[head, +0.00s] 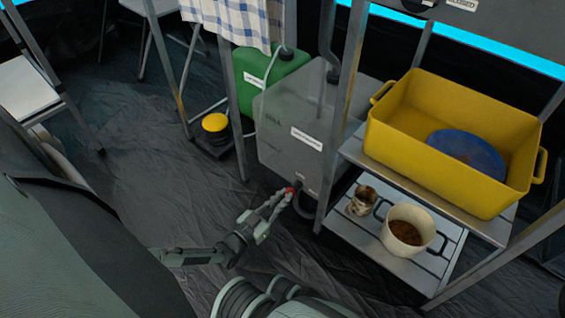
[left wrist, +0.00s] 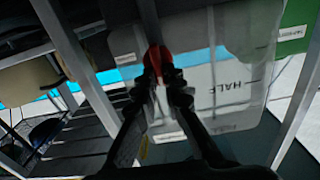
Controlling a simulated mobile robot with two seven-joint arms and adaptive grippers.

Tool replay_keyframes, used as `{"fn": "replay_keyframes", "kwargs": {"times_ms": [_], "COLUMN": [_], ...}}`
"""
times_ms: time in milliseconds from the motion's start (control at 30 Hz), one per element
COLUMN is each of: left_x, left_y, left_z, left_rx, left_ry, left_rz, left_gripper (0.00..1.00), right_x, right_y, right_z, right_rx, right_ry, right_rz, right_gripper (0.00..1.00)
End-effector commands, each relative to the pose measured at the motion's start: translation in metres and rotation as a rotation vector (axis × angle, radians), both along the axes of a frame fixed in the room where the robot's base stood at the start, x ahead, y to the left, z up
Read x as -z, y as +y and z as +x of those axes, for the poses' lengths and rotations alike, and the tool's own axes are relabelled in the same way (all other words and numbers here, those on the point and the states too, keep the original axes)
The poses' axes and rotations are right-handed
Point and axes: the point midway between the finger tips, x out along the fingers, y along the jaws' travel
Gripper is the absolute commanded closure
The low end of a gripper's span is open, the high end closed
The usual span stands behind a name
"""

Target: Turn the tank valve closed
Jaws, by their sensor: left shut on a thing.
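The grey translucent water tank (head: 285,115) stands on the floor in the middle of the head view. Its small red valve handle (head: 291,189) is low on the front face, partly hidden by my gripper. My left gripper (head: 282,198) reaches it from the lower left, and its fingers are shut on the red handle. In the left wrist view, the red handle (left wrist: 154,57) shows at the fingertips (left wrist: 166,80), with the tank (left wrist: 235,70) and its "HALF" mark behind. The handle's exact angle is hard to tell. My right gripper does not show.
A green canister (head: 270,75) stands behind the tank. On the right, a metal rack holds a yellow tub (head: 410,125) with a blue disc, above a pot (head: 407,228) and a small jar (head: 362,200). A rack leg (head: 340,130) stands close beside the tank.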

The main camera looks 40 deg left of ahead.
Motion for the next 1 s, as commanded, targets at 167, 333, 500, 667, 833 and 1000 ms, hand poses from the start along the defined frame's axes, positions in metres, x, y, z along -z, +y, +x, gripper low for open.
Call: {"fn": "replay_keyframes", "kwargs": {"times_ms": [167,333,500,667,833,1000], "left_x": [-0.0001,0.0000,0.0007,0.0018,0.0032,0.0046], "left_y": [-0.0013,-0.0024,-0.0044,-0.0060,-0.0078,-0.0092], "left_z": [-0.0008,-0.0012,-0.0010,-0.0015,-0.0018,-0.0016], "left_rx": [-0.002,-0.003,-0.002,-0.003,-0.002,-0.002], "left_ry": [-0.005,-0.014,-0.025,-0.037,-0.049,-0.062], "left_rz": [0.060,0.174,0.327,0.480,0.642,0.804], "left_gripper": [1.00,1.00,1.00,1.00,1.00,1.00], "right_x": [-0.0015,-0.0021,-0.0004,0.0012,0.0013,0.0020], "right_y": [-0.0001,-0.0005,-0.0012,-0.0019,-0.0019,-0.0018], "right_z": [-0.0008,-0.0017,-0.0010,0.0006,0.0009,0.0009], "right_rx": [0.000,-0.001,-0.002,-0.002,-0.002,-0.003], "right_ry": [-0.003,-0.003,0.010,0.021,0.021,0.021], "right_rz": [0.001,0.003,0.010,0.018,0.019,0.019], "right_gripper": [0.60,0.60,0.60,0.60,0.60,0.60]}}
